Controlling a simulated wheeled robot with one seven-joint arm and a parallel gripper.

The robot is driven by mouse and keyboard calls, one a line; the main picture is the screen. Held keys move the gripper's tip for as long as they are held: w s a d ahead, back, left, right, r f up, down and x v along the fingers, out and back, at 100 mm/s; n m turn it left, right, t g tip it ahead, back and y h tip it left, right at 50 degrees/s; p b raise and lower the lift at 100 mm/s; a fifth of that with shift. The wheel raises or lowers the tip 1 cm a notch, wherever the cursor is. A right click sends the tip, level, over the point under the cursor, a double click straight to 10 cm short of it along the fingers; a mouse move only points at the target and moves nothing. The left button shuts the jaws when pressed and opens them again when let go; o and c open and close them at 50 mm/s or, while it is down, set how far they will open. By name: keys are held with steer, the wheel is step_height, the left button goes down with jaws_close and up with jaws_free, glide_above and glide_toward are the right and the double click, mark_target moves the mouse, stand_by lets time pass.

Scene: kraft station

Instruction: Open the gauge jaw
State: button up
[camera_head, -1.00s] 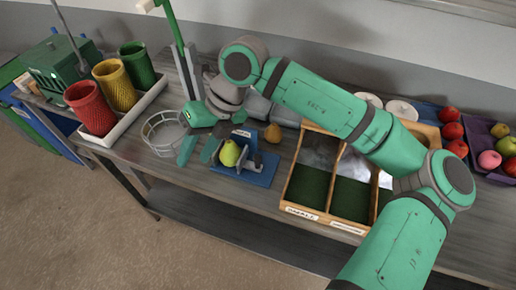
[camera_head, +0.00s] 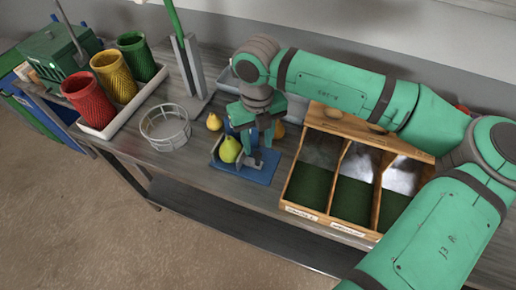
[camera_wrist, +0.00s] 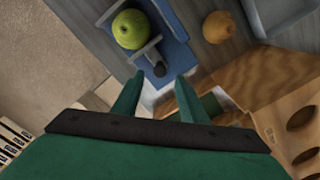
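The gauge is a blue base (camera_head: 262,172) with grey jaw parts, on the table's front middle. In the wrist view its blue plate (camera_wrist: 174,52) and a grey jaw (camera_wrist: 146,50) with a dark round knob (camera_wrist: 159,69) show. A green pear (camera_head: 229,149) sits in the gauge against the jaw; it also shows in the wrist view (camera_wrist: 131,29). My gripper (camera_head: 259,143) hangs over the right side of the gauge. In the wrist view its two fingers (camera_wrist: 158,88) are apart and empty, with the knob just beyond and between the tips. I cannot tell whether they touch it.
A wooden divided box (camera_head: 333,219) stands close on the right. A brown pear (camera_wrist: 219,27) lies beside the gauge, and a yellow pear (camera_head: 214,122) behind it. A wire basket (camera_head: 165,128) and a tray of coloured cups (camera_head: 130,116) stand left. A grey post (camera_head: 188,68) rises behind.

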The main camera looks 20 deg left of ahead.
mark_target(257, 154)
steer(key=shift+f, duration=2.05)
jaws_close()
